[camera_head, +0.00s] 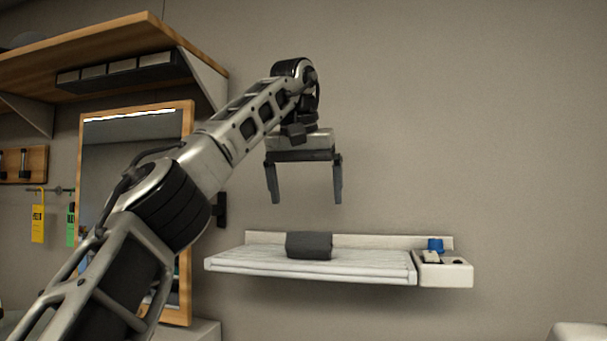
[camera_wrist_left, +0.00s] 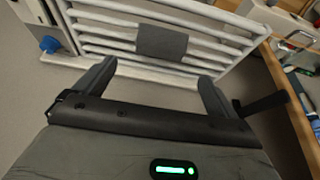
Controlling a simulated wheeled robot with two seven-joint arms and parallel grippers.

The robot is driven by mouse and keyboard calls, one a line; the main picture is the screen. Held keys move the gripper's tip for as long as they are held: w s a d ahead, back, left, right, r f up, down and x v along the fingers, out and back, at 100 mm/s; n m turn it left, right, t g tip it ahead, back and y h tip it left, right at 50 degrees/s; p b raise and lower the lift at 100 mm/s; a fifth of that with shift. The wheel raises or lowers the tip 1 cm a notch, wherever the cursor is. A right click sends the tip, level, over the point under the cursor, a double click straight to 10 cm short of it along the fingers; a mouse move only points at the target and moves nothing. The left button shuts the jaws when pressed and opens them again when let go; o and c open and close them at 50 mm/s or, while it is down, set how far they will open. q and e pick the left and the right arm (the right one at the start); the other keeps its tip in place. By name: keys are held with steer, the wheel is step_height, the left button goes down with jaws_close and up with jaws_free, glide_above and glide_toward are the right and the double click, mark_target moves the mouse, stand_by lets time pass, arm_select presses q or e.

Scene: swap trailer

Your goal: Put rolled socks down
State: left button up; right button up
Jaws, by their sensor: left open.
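The rolled socks (camera_head: 309,245), a dark grey roll, rest on the white slatted wall shelf (camera_head: 320,267), a little left of its middle. In the left wrist view the socks (camera_wrist_left: 162,42) lie on the white slats (camera_wrist_left: 215,45), beyond my fingertips. My left gripper (camera_head: 305,198) is open and empty, pointing down above the socks and apart from them. Its two fingers also show in the left wrist view (camera_wrist_left: 158,75), with nothing between them. My right gripper is in neither view.
A small white tray (camera_head: 457,275) with a blue item (camera_head: 435,244) adjoins the shelf's right end. A wood-framed mirror (camera_head: 188,240) and a wooden upper shelf (camera_head: 95,48) are at left. Yellow (camera_head: 38,224) and green tags hang there. The wall to the right is bare.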

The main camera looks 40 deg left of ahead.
arm_select(q)
steer(key=shift+v, duration=1.75)
steer(key=shift+f, duration=0.1)
